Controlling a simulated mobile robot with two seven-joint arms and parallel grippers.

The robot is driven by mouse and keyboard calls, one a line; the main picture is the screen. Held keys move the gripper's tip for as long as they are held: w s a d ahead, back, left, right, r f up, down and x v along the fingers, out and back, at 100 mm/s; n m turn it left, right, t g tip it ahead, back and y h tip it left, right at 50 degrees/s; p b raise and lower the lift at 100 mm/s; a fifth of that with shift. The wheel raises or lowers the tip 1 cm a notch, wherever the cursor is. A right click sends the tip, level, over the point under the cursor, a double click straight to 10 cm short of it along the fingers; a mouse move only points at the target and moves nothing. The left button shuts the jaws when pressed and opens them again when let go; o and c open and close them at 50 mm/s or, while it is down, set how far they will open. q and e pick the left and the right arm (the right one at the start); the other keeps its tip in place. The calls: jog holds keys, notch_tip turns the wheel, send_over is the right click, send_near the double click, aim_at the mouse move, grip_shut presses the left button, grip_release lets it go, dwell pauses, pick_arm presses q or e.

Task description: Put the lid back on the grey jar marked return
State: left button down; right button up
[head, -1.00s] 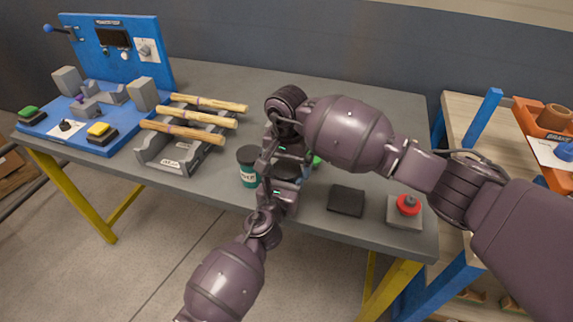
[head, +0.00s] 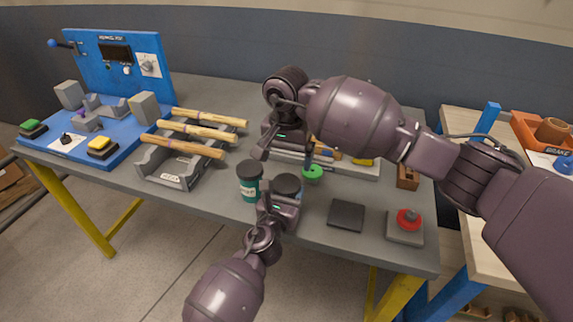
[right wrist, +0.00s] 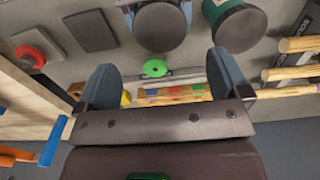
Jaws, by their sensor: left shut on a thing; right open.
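A jar with a dark round top (head: 287,184) stands near the table's front edge; its top also shows in the right wrist view (right wrist: 160,27). My left gripper (head: 279,203) is shut on this jar's body, and its fingers hide most of the side and any label. The dark top looks level and seated on the jar. My right gripper (head: 287,150) is open and empty, behind and above the jar; its spread fingers (right wrist: 161,78) show in the right wrist view. A teal jar with a dark lid and white label (head: 249,182) stands just left.
A green disc (head: 312,174) lies behind the jar. A dark square pad (head: 346,215) and a red button on a grey box (head: 408,222) are to the right. A grey rack with wooden handles (head: 178,168) is left. A tray of tools (head: 365,170) lies behind.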

aim_at(286, 183)
jog(key=shift+r, duration=0.3)
jog(key=shift+f, duration=0.1)
jog(key=shift+f, duration=3.95)
jog(key=c, duration=0.9)
jog(key=o, duration=1)
jog(key=shift+r, duration=2.25)
